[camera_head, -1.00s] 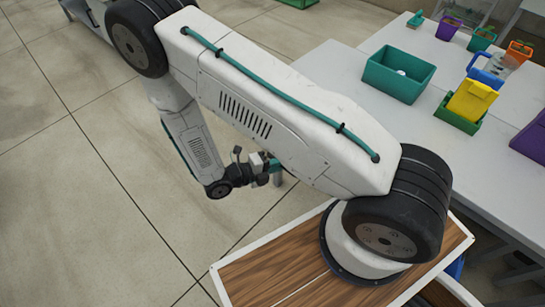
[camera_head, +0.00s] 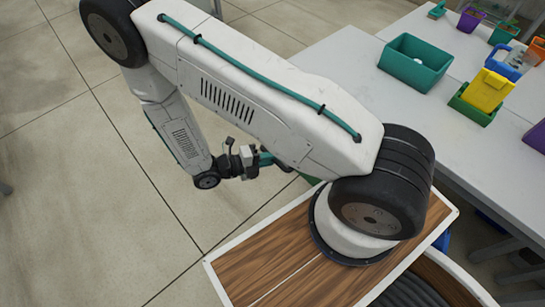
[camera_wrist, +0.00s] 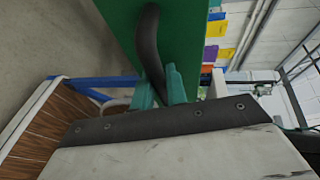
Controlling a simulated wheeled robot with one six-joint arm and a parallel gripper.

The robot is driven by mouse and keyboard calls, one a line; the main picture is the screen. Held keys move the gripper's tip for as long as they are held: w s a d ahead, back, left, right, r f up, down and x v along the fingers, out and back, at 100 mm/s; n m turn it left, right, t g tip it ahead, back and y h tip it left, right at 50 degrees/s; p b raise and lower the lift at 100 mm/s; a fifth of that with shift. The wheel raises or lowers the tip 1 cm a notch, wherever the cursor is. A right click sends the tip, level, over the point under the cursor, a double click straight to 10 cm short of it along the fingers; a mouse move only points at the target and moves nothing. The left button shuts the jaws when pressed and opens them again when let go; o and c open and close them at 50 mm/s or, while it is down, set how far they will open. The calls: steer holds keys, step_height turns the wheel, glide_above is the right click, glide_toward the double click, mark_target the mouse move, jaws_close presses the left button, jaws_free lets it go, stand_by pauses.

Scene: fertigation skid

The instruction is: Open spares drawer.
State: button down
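A green panel (camera_wrist: 190,35), which I take to be the spares drawer's front, fills the upper middle of the wrist view. A black curved handle (camera_wrist: 148,45) stands on it. The two teal fingers of my gripper (camera_wrist: 159,84) lie on either side of the handle's lower part, very near it. I cannot tell whether they press on it. In the head view my gripper (camera_head: 266,158) is low beside the grey table, partly behind my arm. A small green patch (camera_head: 309,179) shows under the table edge; most of the drawer is hidden there.
The grey table (camera_head: 350,85) carries a large green bin (camera_head: 414,62), a yellow bin (camera_head: 487,90) in a green tray, and several smaller coloured bins. A purple bin (camera_head: 536,137) is at the right edge. Open tiled floor (camera_head: 60,190) lies to the left.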

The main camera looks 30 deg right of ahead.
steer(key=c, duration=1.4)
jaws_free()
steer(key=shift+w, duration=0.1)
steer(key=v, duration=0.8)
steer(key=shift+d, duration=0.1)
